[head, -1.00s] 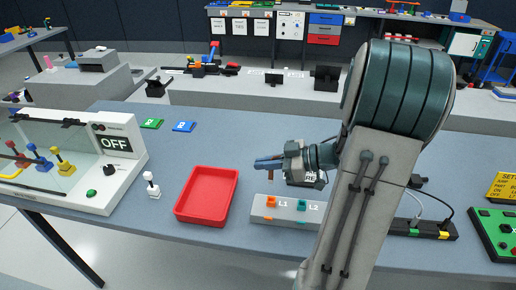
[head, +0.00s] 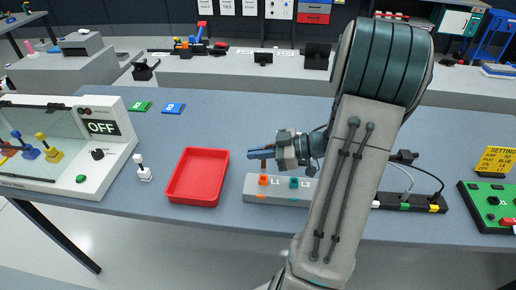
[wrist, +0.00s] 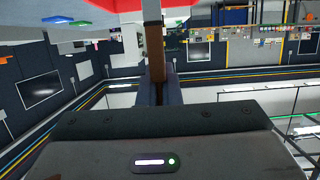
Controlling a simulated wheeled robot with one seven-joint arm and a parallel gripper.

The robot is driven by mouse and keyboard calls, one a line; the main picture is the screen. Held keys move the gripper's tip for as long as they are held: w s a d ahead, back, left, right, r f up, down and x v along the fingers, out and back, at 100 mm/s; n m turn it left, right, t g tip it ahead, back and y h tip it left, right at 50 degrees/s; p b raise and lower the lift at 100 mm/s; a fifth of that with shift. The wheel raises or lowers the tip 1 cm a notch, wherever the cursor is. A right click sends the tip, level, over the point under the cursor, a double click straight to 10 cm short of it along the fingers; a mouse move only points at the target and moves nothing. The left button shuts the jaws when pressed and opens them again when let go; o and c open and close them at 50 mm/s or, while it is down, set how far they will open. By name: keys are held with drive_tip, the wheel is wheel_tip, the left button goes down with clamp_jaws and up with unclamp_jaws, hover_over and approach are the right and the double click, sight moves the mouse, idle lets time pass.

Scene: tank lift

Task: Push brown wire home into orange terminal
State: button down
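In the head view a short brown length (head: 263,165) hangs below my fingertips. My gripper (head: 262,153) is shut on it, above the left end of the grey terminal block (head: 254,194). The orange terminal (head: 263,181), by the L1 mark, is directly under the wire. The wire's lower end is at or just above the terminal; I cannot tell whether it is inside. A teal terminal (head: 294,183) is by L2.
A red tray (head: 197,195) lies left of the block. A white-framed case marked OFF (head: 101,128) stands further left. A black power strip (head: 420,203) with cables lies to the right, partly behind my arm. The table behind the tray is mostly clear.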

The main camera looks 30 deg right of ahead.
drive_tip(key=shift+f+b, duration=0.35)
drive_tip(key=shift+f, duration=0.65)
drive_tip(key=shift+p, duration=1.05)
idle(1.0)
drive_tip(key=shift+f+b, duration=0.8)
drive_tip(key=shift+f, duration=0.6)
drive_tip(key=c, duration=1.5)
unclamp_jaws()
drive_tip(key=shift+c, duration=0.2)
drive_tip(key=shift+d+r, duration=0.1)
drive_tip(key=b+v, duration=0.1)
drive_tip(key=v, duration=1.2)
drive_tip(key=shift+s+d+r, duration=0.15)
drive_tip(key=shift+s+d, duration=0.1)
